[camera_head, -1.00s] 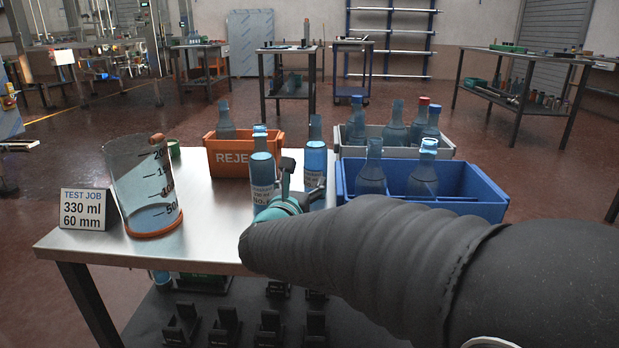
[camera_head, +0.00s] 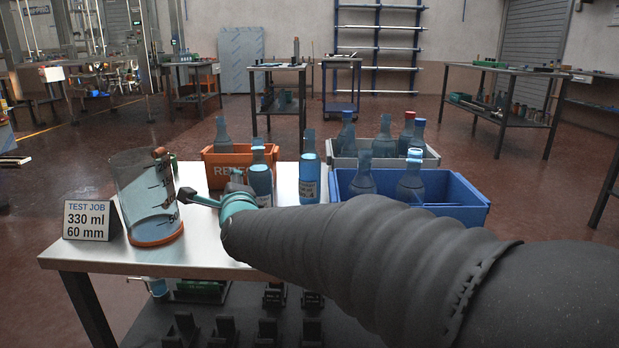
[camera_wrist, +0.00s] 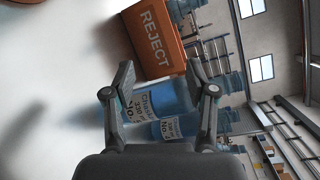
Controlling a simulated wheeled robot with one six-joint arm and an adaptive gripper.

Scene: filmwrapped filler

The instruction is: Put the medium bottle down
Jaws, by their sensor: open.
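My gripper (camera_wrist: 160,75) is open and empty; in the camera_head view (camera_head: 208,198) its fingers stand over the table, right of the clear measuring jug. A blue bottle (camera_head: 260,180) with a white label stands upright on the table just behind my gripper, partly hidden by it. A second blue labelled bottle (camera_head: 309,182) stands upright to its right. I cannot tell which is the medium one. The wrist view shows two labelled bottles, one (camera_wrist: 175,97) reading 330, beyond and partly between the fingers, apart from them.
The measuring jug (camera_head: 150,205) and a TEST JOB 330 ml sign (camera_head: 87,219) stand at the left. An orange REJECT bin (camera_head: 215,173), a grey crate (camera_head: 431,157) and a blue crate (camera_head: 460,207) with bottles line the back and right. The front left tabletop is bare.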

